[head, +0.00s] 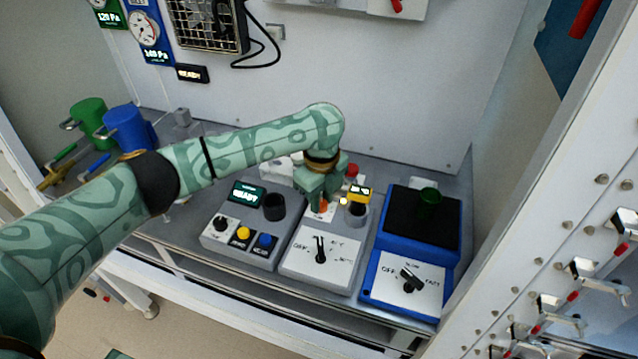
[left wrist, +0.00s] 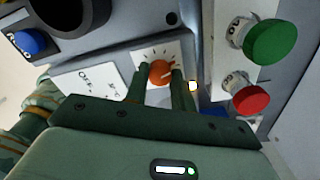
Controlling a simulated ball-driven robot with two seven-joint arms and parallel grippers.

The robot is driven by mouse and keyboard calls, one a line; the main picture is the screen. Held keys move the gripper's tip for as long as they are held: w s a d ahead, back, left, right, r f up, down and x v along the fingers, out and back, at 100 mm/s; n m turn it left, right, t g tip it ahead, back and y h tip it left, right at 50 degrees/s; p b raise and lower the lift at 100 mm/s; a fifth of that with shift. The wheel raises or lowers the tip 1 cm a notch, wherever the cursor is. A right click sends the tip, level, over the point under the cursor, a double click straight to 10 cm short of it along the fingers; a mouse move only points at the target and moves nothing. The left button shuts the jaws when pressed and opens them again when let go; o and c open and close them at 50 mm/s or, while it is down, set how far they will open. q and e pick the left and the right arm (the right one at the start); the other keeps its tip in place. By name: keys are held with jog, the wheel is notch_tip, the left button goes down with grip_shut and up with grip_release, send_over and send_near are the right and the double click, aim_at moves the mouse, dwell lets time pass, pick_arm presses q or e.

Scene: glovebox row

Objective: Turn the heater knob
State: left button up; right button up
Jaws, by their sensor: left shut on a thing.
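An orange knob (head: 322,206) sits on a white plate with dial marks, at the back of the middle grey unit. It shows more clearly in the left wrist view (left wrist: 161,72), with a pale pointer line on it. My left gripper (head: 319,196) reaches down over the knob, and its dark green fingers (left wrist: 161,78) are shut on it from both sides. The gripper covers part of the knob and plate in the head view. No label naming the heater is readable. My right gripper is not in view.
In front on the same unit is a black selector knob (head: 320,250) marked OFF. A blue unit (head: 398,298) is further right, a button box (head: 245,240) left. Green (left wrist: 270,43) and red (left wrist: 250,99) buttons sit close by.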

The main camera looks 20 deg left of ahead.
aim_at(322, 202)
pick_arm(q)
jog(key=n+p, duration=0.4)
jog(key=p, duration=0.1)
jog(key=n+p, duration=0.4)
jog(key=p, duration=0.2)
jog(key=shift+s+d+r, duration=0.1)
jog(key=shift+r, duration=0.1)
jog(key=n+p, duration=0.2)
jog(key=shift+f+n, duration=0.1)
jog(key=shift+n, duration=0.3)
jog(key=shift+n+p, duration=0.6)
jog(key=shift+n, duration=0.9)
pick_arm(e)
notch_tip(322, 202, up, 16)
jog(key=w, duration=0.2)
pick_arm(q)
jog(key=shift+f, duration=0.1)
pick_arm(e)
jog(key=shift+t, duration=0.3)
pick_arm(q)
jog(key=o, duration=1)
notch_tip(322, 202, up, 16)
jog(key=p, duration=1)
jog(key=shift+r, duration=0.2)
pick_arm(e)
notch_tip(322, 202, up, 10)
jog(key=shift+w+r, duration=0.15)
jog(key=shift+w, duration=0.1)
